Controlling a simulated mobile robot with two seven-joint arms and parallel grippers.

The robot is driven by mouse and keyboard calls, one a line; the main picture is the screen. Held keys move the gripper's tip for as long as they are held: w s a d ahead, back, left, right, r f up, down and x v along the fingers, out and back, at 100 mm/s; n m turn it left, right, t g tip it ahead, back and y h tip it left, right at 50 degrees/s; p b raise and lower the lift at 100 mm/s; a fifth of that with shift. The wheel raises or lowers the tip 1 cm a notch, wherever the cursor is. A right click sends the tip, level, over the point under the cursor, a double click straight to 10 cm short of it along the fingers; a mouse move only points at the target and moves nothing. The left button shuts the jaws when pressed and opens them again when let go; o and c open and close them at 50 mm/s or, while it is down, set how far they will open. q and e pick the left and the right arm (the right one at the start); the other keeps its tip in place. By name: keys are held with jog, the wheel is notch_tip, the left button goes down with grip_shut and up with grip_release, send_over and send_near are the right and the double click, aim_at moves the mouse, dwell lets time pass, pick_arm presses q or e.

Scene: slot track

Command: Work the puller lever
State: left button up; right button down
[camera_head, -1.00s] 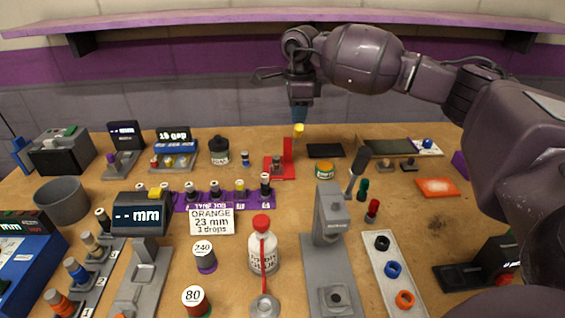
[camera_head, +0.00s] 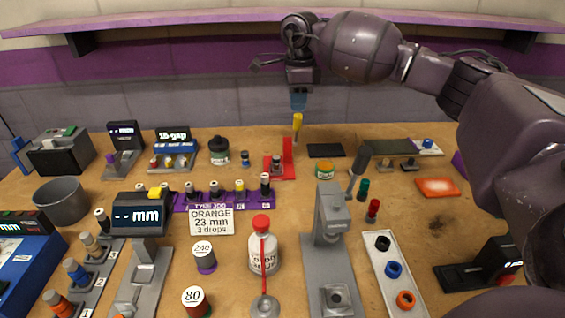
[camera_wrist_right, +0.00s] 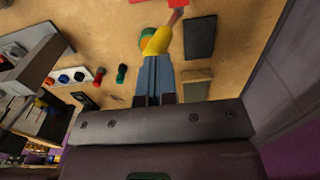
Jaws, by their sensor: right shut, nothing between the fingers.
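A red puller stand (camera_head: 288,150) with an upright red post stands at the back middle of the bench. A yellow-gripped lever (camera_head: 297,123) rises by its post on a thin stem. The yellow grip also shows in the right wrist view (camera_wrist_right: 159,41). My right gripper (camera_head: 298,108) points down just above the yellow grip, with blue fingers shut and nothing between them. In the wrist view the fingertips (camera_wrist_right: 157,60) meet or overlap the grip; I cannot tell whether they touch. A small dark part (camera_head: 277,160) sits on the red base. My left gripper is not in view.
A black pad (camera_head: 325,150) and a green-and-orange tin (camera_head: 325,169) lie right of the stand. A grey press (camera_head: 331,215) with a dark handle and a white bottle (camera_head: 263,254) stand in front. A purple shelf (camera_head: 230,22) runs along the wall behind.

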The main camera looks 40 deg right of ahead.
jog(key=shift+w+d+r, duration=0.2)
jog(key=shift+w+r, duration=0.2)
jog(key=shift+r, duration=0.3)
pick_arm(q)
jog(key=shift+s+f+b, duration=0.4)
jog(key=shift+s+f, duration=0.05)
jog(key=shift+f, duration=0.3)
pick_arm(e)
jog(key=w+d+r, duration=0.2)
jog(key=w+r, duration=0.1)
jog(key=r, duration=0.3)
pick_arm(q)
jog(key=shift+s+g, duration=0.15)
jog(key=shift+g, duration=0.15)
